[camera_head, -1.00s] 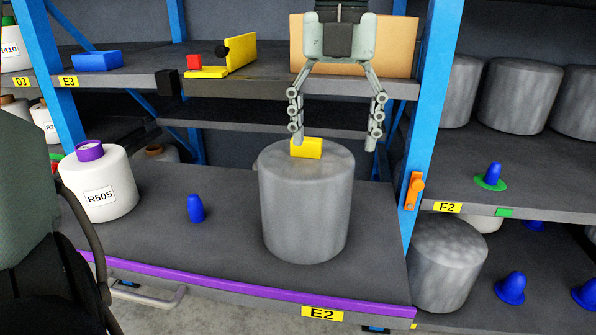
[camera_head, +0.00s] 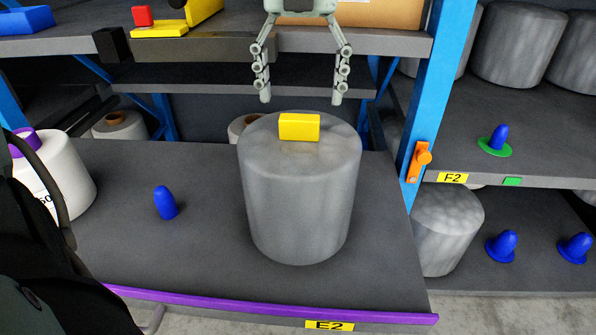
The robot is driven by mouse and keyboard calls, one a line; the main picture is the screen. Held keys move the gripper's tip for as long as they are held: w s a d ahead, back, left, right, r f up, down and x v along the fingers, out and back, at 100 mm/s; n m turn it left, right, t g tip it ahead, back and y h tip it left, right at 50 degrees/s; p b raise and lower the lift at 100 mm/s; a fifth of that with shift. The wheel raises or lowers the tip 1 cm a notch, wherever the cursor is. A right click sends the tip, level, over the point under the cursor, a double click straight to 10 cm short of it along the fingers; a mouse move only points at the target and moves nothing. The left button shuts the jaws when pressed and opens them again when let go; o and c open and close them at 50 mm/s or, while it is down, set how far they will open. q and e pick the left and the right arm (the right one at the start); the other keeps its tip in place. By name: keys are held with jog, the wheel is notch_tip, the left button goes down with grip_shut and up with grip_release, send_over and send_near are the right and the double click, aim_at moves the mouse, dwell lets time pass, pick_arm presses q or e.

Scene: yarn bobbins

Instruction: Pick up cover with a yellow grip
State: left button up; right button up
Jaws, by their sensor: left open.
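A large grey cover (camera_head: 300,205), a rounded cylinder, stands upright on the lower shelf marked E2. Its yellow grip (camera_head: 299,128) is a small block on the middle of its top. My left gripper (camera_head: 301,98) comes down from the top edge of the picture. Its two fingers are wide apart and empty. The fingertips appear just above and behind the grip in the picture, one toward each side, with no contact visible. My right gripper is not in view.
A blue cone (camera_head: 165,203) and a white bobbin (camera_head: 60,180) with a purple top stand to the left of the cover. A blue post (camera_head: 431,110) with an orange latch (camera_head: 417,163) rises at right. The upper shelf (camera_head: 385,43) edge lies behind the gripper.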

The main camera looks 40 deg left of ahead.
aim_at(300, 117)
pick_arm(q)
jog(key=f, duration=0.5)
jog(key=shift+s, duration=0.3)
jog(key=shift+c, duration=1.7)
jog(key=c, duration=1.4)
jog(key=shift+o, duration=0.2)
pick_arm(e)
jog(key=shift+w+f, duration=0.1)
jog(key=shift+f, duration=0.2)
